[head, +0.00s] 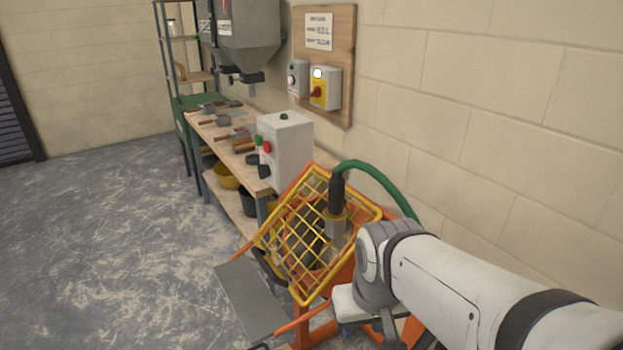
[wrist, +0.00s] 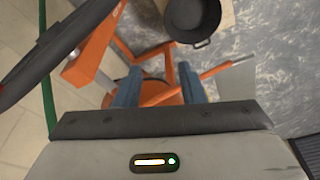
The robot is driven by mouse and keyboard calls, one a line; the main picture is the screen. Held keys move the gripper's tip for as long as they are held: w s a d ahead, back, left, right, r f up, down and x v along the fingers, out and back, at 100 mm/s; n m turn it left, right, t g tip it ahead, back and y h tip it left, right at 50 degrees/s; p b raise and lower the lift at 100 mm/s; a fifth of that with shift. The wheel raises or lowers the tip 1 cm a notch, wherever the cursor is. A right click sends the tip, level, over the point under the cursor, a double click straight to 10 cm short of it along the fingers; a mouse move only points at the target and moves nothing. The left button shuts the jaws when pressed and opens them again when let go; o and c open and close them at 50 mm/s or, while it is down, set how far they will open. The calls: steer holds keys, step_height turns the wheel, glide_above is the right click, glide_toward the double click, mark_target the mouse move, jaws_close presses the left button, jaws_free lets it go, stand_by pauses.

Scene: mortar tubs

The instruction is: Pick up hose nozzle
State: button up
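The hose nozzle (head: 337,192) has a black upper body, and a yellow collar and grey lower part show below it. It stands upright at the yellow mesh guard of the orange mixer, with a green hose (head: 378,178) curving from its top to the right. My gripper (wrist: 160,88) is open, its two blue fingers apart with nothing held between them. In the head view my arm hides most of the gripper, which is low and right of the nozzle. In the wrist view a green strip of hose (wrist: 47,95) shows at the left; I cannot clearly identify the nozzle there.
The yellow mesh guard (head: 290,236) and orange mixer frame (head: 318,334) surround the nozzle area. A white control box (head: 287,150) stands on the wooden bench behind. The wall is close on the right. A dark bucket (wrist: 198,22) is on the floor. Open floor (head: 120,240) lies left.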

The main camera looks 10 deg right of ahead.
steer(key=shift+s+a+r, duration=0.1)
steer(key=shift+s+a, duration=0.2)
steer(key=shift+s, duration=0.05)
steer(key=shift+o, duration=0.5)
steer(key=o, duration=0.3)
steer(key=shift+m+g, duration=0.3)
steer(key=shift+g, duration=0.1)
steer(key=w+r+p, duration=0.1)
steer(key=w+r, duration=0.1)
steer(key=w+d+r+p, duration=0.1)
steer(key=w+r, duration=0.2)
steer(key=w+r+p, duration=0.2)
steer(key=r, duration=0.1)
steer(key=shift+w+d, duration=0.25)
steer(key=shift+d, duration=0.15)
steer(key=shift+o, duration=0.2)
step_height(320, 180, up, 10)
steer(key=m+g+p, duration=0.2)
steer(key=p, duration=0.4)
glide_above(337, 194)
steer(key=w, duration=0.1)
steer(key=shift+d, duration=0.25)
steer(key=shift+w+f, duration=0.15)
steer(key=shift+a+f+p, duration=0.1)
steer(key=shift+f+p, duration=0.85)
steer(key=shift+f, duration=2.75)
